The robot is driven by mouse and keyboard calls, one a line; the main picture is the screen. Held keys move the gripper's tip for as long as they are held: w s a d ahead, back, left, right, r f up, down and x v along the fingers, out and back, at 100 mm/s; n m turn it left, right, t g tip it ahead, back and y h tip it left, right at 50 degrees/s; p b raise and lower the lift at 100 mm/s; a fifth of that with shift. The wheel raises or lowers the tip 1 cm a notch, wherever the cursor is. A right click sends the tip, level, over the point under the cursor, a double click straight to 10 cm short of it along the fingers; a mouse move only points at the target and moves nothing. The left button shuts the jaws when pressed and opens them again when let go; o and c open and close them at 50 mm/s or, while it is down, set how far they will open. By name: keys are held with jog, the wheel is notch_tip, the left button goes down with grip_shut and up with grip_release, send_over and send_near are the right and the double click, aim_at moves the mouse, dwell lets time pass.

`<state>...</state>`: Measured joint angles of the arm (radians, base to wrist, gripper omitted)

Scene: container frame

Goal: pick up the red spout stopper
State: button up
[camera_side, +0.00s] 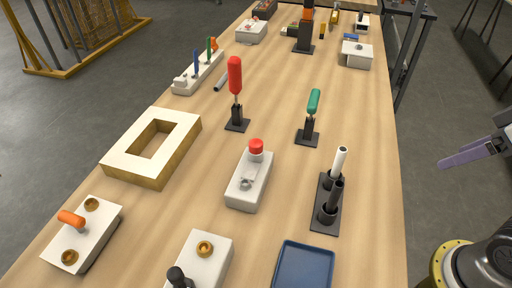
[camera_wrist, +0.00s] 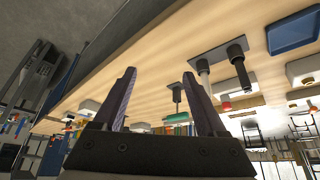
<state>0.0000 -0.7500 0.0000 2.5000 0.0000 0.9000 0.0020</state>
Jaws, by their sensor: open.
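The red spout stopper (camera_side: 256,146) is a rounded red cap standing on the far end of a light grey block (camera_side: 247,190) in the middle of the table. In the wrist view, a small red piece (camera_wrist: 226,106) on a pale block at the right looks like the same stopper. My gripper (camera_side: 472,155) is at the right edge of the side view, beyond the table's right edge and well apart from the stopper. In the wrist view, the two fingers of my gripper (camera_wrist: 159,73) are spread with nothing between them.
A dark stand with a white and a black tube (camera_side: 328,205) and a green-handled tool (camera_side: 313,103) stand right of the block. A red-handled tool (camera_side: 235,78) is behind it. A blue tray (camera_side: 304,266) lies in front. A cream frame (camera_side: 118,157) is left.

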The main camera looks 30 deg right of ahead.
jog(key=w+a+r+m+g+y, duration=0.1)
jog(key=w+a+r+m+y, duration=0.1)
jog(key=w+a+r+m, duration=0.45)
jog(key=w+a+r+m+g+y, duration=0.15)
jog(key=w+a+r+m, duration=0.25)
jog(key=w+r+m, duration=0.45)
jog(key=m+g+y, duration=0.1)
jog(key=m+g, duration=0.1)
jog(key=m, duration=0.1)
send_near(257, 142)
jog(key=shift+g, duration=0.55)
jog(key=shift+w+x, duration=0.15)
jog(key=shift+x, duration=1.35)
jog(key=shift+w+x, duration=0.2)
jog(key=shift+x, duration=1.3)
jog(key=shift+w+x, duration=0.15)
jog(key=shift+x, duration=1.4)
grip_shut()
